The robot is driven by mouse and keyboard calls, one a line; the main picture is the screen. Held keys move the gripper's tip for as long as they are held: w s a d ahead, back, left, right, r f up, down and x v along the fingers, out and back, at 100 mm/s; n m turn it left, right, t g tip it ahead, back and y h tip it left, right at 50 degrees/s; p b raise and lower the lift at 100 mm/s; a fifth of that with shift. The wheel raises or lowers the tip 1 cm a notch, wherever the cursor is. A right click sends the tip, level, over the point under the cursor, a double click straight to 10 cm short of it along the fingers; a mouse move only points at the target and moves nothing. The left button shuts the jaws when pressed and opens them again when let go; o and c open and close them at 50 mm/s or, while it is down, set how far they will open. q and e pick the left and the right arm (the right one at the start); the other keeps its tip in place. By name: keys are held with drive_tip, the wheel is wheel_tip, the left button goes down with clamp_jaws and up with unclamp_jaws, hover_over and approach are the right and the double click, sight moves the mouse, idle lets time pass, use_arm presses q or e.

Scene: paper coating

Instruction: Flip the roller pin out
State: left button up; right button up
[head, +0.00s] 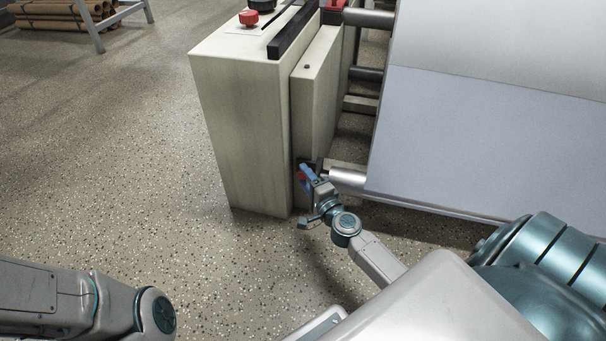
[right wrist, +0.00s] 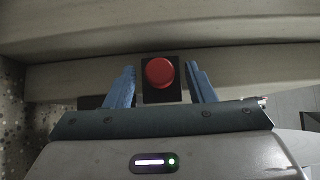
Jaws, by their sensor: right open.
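The roller pin shows as a round red knob on a black mount (right wrist: 160,73) in the right wrist view, on the pale machine side. My right gripper (head: 306,172) is at the lower corner of the machine in the head view. Its blue fingers are open, one on each side of the red knob, with gaps between. In the head view a small red part (head: 301,176) shows beside the fingers, mostly hidden by them. A silver roller end (head: 348,178) lies just right of the gripper. Only my left arm shows at the lower left; its gripper is out of view.
The beige machine cabinet (head: 238,130) stands in front of the gripper, with a red button (head: 248,17) on top. A wide white paper sheet (head: 480,140) fills the right. The speckled floor (head: 110,150) at left is clear. Brown rolls (head: 55,12) lie at the far left.

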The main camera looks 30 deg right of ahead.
drive_tip(key=shift+w, duration=1)
clamp_jaws()
drive_tip(key=s+a, duration=0.2)
drive_tip(key=shift+s+a+f+p, duration=0.1)
drive_tip(key=shift+s+a+p, duration=0.05)
drive_tip(key=shift+a+p, duration=0.2)
drive_tip(key=shift+c, duration=1.3)
unclamp_jaws()
drive_tip(key=shift+o, duration=1.3)
